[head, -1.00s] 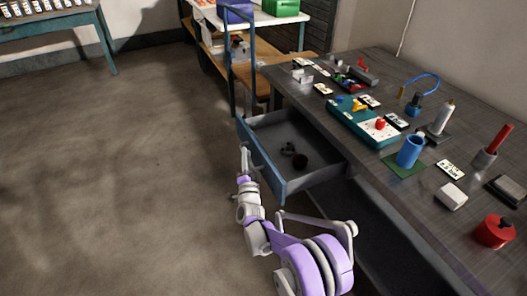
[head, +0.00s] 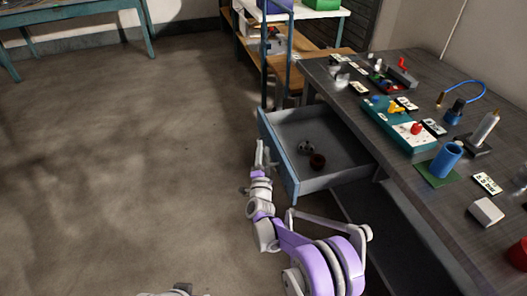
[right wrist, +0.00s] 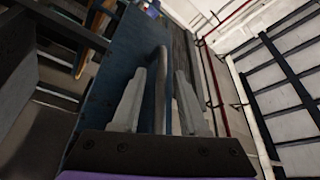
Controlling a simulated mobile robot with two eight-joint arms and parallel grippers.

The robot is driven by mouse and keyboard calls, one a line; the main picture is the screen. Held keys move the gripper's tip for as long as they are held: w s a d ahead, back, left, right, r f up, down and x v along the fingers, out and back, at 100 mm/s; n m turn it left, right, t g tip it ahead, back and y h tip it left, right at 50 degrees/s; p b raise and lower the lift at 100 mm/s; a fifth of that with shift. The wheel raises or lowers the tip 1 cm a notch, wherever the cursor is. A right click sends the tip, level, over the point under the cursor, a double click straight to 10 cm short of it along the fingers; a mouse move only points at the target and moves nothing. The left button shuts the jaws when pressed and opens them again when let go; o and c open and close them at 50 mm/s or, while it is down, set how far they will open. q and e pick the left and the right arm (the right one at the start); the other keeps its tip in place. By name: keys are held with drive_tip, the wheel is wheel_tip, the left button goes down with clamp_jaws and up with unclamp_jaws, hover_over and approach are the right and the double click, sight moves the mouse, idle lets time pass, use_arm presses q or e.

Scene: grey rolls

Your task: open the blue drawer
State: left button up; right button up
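The blue drawer (head: 278,155), under the workbench's left side, stands pulled out, its grey inside visible. My right gripper (head: 261,152) is at the outer face of the drawer front. In the right wrist view, its two fingers (right wrist: 160,95) stand on either side of the bar handle (right wrist: 161,75), with narrow gaps to it, so the gripper looks open around the handle. The blue drawer front (right wrist: 115,75) fills the area behind the fingers.
The workbench (head: 450,205) carries a teal board (head: 385,122), a blue cup (head: 446,160), a white block (head: 486,211) and a red thing (head: 518,254). A shelf (head: 318,20) stands behind it. The floor (head: 130,160) to the left is clear.

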drive_tip(key=p+v, duration=0.1)
drive_tip(key=v, duration=0.9)
drive_tip(key=shift+s, duration=0.4)
drive_tip(key=shift+f, duration=0.1)
